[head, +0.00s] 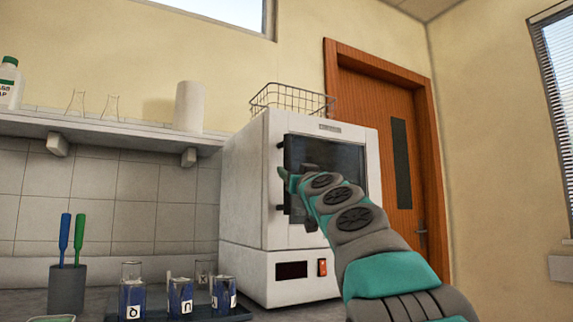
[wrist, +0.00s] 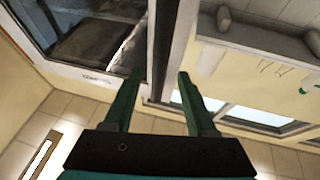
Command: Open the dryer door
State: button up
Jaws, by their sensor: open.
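The dryer (head: 245,190) is a white box on the bench with a dark glass door (head: 340,158), which looks shut. A dark handle (head: 280,207) runs upright along the door's left edge; its middle is hidden by my gripper. My gripper (head: 289,180) is at the handle's mid height in the head view. In the wrist view my gripper (wrist: 158,78) is open, its two green fingers apart. A dark upright bar (wrist: 159,45), apparently the handle, shows between the fingertips. I cannot tell whether they touch it. The door glass (wrist: 95,35) is at upper left there.
A wire basket (head: 290,98) sits on top of the dryer. Labelled beakers (head: 180,297) stand on a dark tray at its front left, near a holder (head: 67,290) with blue and green tools. A shelf (head: 110,132) with glassware hangs left. A wooden door (head: 395,130) is behind.

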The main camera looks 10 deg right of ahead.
aim_at(289, 168)
jog(key=p+x, duration=0.2)
jog(key=x, duration=0.2)
jog(key=shift+s, duration=0.1)
jog(key=shift+w+r+p, duration=0.1)
jog(key=shift+w+p, duration=0.5)
grip_shut()
dwell(0.9)
